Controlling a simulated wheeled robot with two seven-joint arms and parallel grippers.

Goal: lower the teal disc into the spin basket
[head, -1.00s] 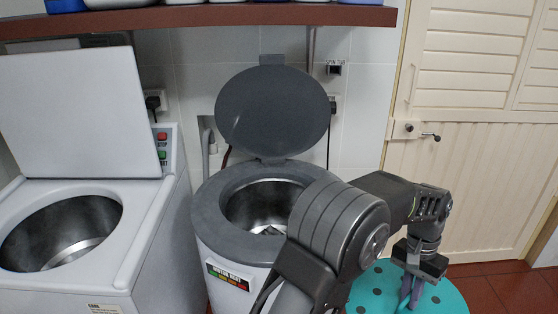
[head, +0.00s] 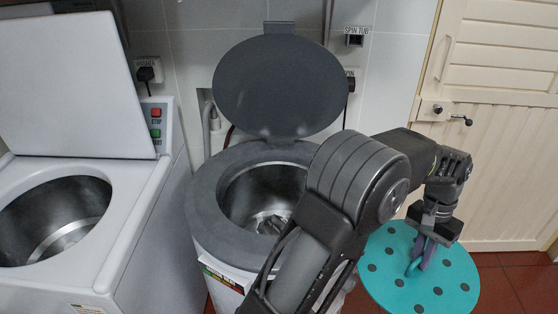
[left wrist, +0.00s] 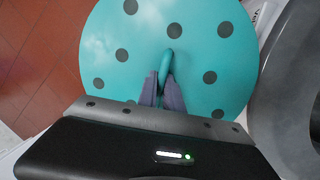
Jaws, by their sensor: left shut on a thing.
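The teal disc (head: 388,284) is round and flat, with dark round spots and a raised teal loop handle at its middle. My left gripper (head: 422,258) is shut on that handle and holds the disc to the right of the spin tub. In the left wrist view the fingers (left wrist: 163,90) pinch the disc's handle (left wrist: 167,62), and the disc (left wrist: 190,25) fills the upper middle. The spin basket (head: 250,190) is the metal drum inside the grey-rimmed spin tub (head: 205,215). Its lid (head: 280,85) stands open behind it. My arm hides the basket's right part. My right gripper is out of view.
A white washer (head: 140,210) with a raised lid (head: 70,90) and an open metal drum (head: 50,220) stands at the left. A cream louvred door (head: 500,190) is at the right above a red tiled floor (head: 510,275).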

